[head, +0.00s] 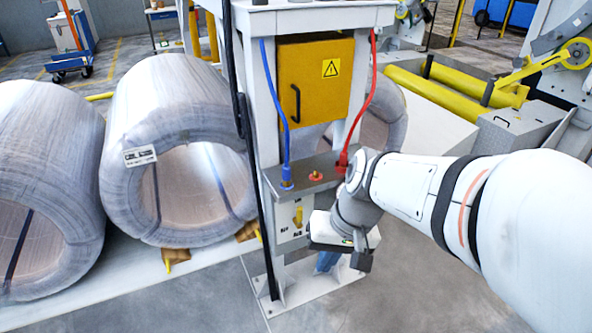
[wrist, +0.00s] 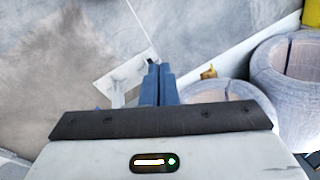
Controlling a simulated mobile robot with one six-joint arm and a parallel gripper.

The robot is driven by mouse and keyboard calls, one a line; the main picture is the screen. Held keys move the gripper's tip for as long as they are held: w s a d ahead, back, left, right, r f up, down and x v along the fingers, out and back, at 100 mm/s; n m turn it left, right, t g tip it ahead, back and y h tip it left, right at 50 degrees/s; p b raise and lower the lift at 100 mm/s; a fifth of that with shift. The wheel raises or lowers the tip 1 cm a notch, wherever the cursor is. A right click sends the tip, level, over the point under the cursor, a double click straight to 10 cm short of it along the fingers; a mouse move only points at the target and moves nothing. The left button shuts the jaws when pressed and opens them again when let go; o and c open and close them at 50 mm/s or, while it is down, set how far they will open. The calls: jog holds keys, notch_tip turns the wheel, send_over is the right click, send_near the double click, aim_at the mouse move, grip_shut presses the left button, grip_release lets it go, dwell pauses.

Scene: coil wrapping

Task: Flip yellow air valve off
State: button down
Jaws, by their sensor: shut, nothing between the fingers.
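The yellow air valve (head: 299,216) is a small yellow lever on a pale panel low on the white post, and it looks roughly upright. My gripper (head: 327,262) is just to the right of and below the valve panel in the head view, its blue fingers pointing down toward the floor. In the wrist view the two blue fingers (wrist: 158,68) lie together, shut and empty. I cannot tell from these views how far the fingers are from the lever. The valve does not show clearly in the wrist view.
Above the panel, a grey shelf holds a red button (head: 316,176) and blue and red hoses. A yellow cabinet (head: 316,78) is higher up. Large wrapped coils (head: 165,110) stand to the left. The post's base plate (head: 330,285) is on open floor.

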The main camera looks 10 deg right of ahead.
aim_at(298, 216)
jog(key=w+f+m+t+y+b, duration=0.4)
jog(key=w+f+y+b, duration=0.5)
jog(key=w+f+b, duration=0.6)
jog(key=w+d+f+m+t+h+b, duration=0.1)
jog(key=w+d+f+m+t+b, duration=0.3)
jog(key=w+d+f+t, duration=0.5)
jog(key=w+d+f+m, duration=0.2)
jog(key=w+d, duration=0.1)
jog(key=d, duration=0.2)
jog(key=shift+f+t+h, duration=0.3)
jog(key=shift+f+t, duration=0.05)
jog(key=shift+t, duration=0.05)
jog(key=shift+w+a, duration=0.1)
jog(key=s+a+b+x, duration=0.1)
jog(key=a+b+x, duration=0.1)
jog(key=x, duration=1)
jog(key=shift+a, duration=0.35)
